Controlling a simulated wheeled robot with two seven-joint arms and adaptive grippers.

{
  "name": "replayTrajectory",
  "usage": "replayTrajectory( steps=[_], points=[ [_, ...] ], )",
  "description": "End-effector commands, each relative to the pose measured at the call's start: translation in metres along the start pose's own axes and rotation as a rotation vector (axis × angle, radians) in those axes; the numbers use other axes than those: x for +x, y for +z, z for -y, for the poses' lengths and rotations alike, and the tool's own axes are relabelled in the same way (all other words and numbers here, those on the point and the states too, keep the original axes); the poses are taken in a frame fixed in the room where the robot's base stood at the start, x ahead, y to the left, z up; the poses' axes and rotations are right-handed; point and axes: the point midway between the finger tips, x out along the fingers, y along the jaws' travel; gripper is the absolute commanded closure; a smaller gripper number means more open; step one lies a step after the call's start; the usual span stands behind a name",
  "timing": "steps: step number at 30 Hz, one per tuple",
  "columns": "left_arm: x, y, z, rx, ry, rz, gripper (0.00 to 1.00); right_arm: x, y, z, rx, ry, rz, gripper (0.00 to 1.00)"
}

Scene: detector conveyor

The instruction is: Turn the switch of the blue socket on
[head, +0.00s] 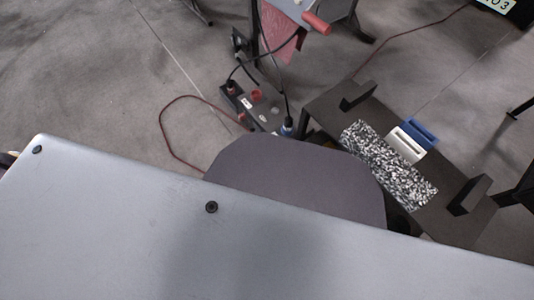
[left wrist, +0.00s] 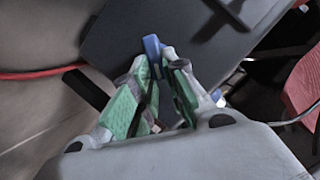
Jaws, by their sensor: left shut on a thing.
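My left gripper (left wrist: 160,64), with green pads, is in the left wrist view. Its fingers are close together on a narrow blue piece (left wrist: 152,46) at the tips; most of it is hidden, and I cannot tell whether it is the socket's switch. Another small blue part (left wrist: 217,96) shows right of the fingers. In the head view, a socket box (head: 262,106) lies on the floor beyond my grey body parts, with a blue socket or plug (head: 288,126) at its right end. No switch can be made out. Neither gripper shows in the head view.
A red cable (head: 163,130) loops over the floor left of the box. A dark bench (head: 462,190) on the right bears a speckled block (head: 390,165), with a white holder (head: 407,145) and a blue holder (head: 421,131) beside it. A red-handled stand is behind the box.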

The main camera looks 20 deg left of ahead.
Motion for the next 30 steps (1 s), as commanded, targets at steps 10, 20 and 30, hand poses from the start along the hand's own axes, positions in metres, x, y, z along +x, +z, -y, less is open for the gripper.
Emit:
replayTrajectory(
  steps=[10, 20, 30],
  points=[
    [-0.0006, 0.0007, -0.0009, 0.009, -0.004, 0.001, 1.0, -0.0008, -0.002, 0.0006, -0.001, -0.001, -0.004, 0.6],
    [-0.0005, 0.0006, -0.0008, 0.009, -0.004, 0.001, 0.65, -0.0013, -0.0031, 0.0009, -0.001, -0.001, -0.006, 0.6],
    [-0.0003, 0.0003, -0.0004, 0.009, -0.004, 0.0, 0.64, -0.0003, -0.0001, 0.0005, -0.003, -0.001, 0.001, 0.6]
  ],
)
